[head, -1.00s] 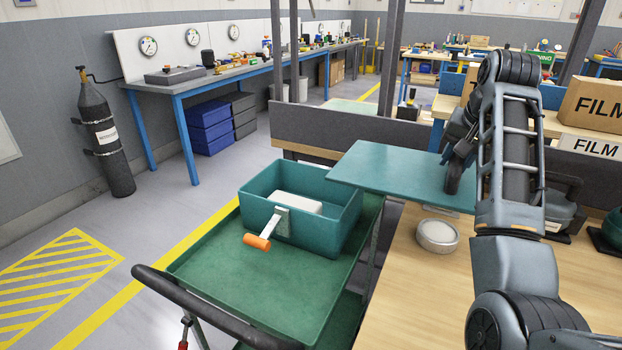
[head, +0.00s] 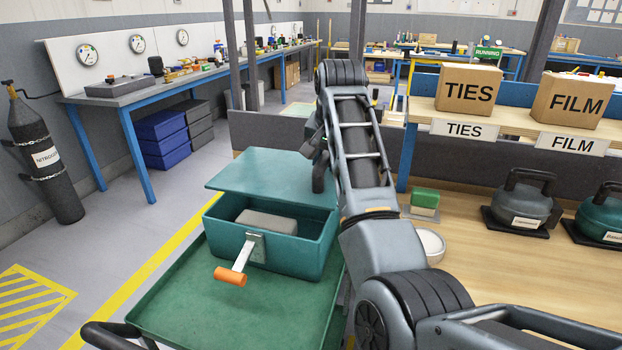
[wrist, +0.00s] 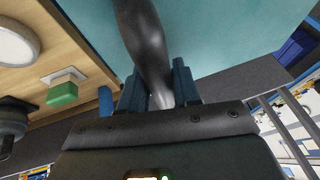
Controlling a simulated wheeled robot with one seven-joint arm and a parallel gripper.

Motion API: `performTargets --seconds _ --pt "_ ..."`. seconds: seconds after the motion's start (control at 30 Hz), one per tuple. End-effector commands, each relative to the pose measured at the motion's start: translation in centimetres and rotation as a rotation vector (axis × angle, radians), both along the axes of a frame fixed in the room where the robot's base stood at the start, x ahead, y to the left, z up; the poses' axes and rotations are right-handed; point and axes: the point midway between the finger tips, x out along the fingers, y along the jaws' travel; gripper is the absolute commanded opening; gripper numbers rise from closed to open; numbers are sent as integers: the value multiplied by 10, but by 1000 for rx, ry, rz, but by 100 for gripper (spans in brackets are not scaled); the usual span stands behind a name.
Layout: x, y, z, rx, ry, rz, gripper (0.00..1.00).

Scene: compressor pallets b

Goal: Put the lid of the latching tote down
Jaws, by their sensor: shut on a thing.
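The latching tote (head: 305,256) is an open teal box on the green cart. A grey block (head: 266,223) lies inside it, and a latch lever with an orange grip (head: 231,276) sticks out at its front. The lid (head: 262,176) is a flat teal plate, held over the back part of the tote; the front part of the opening shows. I cannot tell whether lid and rim touch. My gripper (head: 318,160) is shut on the lid's dark handle. The wrist view shows the fingers (wrist: 158,88) around this handle (wrist: 146,45), with the lid's teal face (wrist: 220,30) beyond.
The green cart (head: 215,305) has bare room in front of the tote. The wooden bench (head: 480,290) at right holds a white round dish (head: 431,245), a green-topped block (head: 425,200) and dark handled compressors (head: 522,208). A dark grey partition (head: 255,132) stands behind the tote.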

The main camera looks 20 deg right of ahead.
Motion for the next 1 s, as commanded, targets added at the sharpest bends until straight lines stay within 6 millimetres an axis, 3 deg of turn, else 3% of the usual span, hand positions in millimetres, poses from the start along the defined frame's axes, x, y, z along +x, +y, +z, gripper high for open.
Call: performTargets --seconds 0.1,0.23,0.37,0.63,1.0 --pt "7 17 -9 0 0 1 0" --pt "11 24 -15 0 -2 -1 0" --pt "11 26 -21 0 -1 -2 0" --pt "10 26 -54 0 -1 -1 0" --pt "11 26 -59 1 -1 -1 0"
